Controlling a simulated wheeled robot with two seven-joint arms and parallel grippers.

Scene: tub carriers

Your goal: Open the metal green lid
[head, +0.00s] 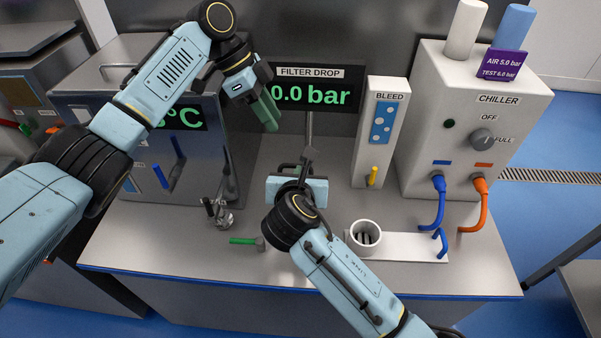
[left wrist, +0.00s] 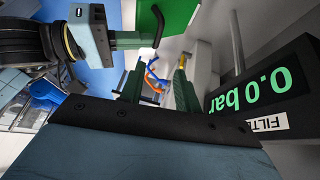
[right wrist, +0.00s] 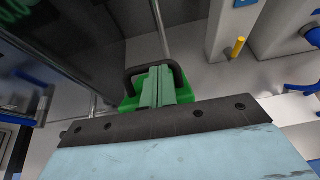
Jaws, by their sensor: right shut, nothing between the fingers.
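The green lid (right wrist: 130,104) with a black looped handle (right wrist: 134,74) lies just beyond my right gripper (right wrist: 158,72) in the right wrist view. That gripper's fingers are shut together and empty, and they overlap the handle's loop. I cannot tell whether they touch it. The green lid also shows in the left wrist view (left wrist: 182,14). In the head view my right gripper (head: 305,163) hides most of this spot. My left gripper (head: 266,110) hangs in the air before the filter-drop display; its fingers are apart and empty in the left wrist view (left wrist: 158,88).
The chiller (head: 440,130) and bleed panel (head: 379,135) stand at the right of the bench. A metal cabinet (head: 215,150) stands behind my left arm. A green-handled lever (head: 243,240) and a white cup (head: 366,236) are near the front.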

